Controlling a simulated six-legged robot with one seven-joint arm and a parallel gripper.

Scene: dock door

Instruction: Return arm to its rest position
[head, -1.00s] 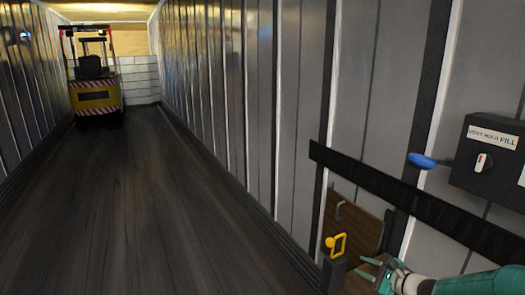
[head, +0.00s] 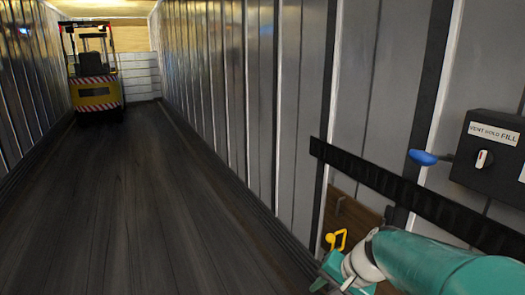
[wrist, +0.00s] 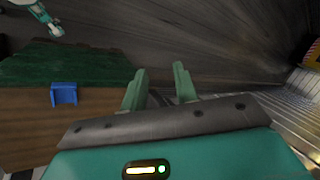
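My teal arm (head: 430,262) reaches in from the lower right of the head view. My gripper (wrist: 160,86) shows in the wrist view with its two green fingers apart and nothing between them. In the head view the gripper end is low, by a yellow handle (head: 336,238), and partly cut off by the bottom edge. I cannot tell whether it touches the handle. A black control box (head: 490,155) marked VENT HOLD FILL is on the right, with a blue-ended lever (head: 424,157) at its left.
A dark rail (head: 370,180) crosses the ribbed right wall. A forklift (head: 95,85) stands far down the trailer, and the floor (head: 140,200) before it is clear. The wrist view shows a blue bracket-like piece (wrist: 64,94) on a brown face, below a green surface (wrist: 70,70).

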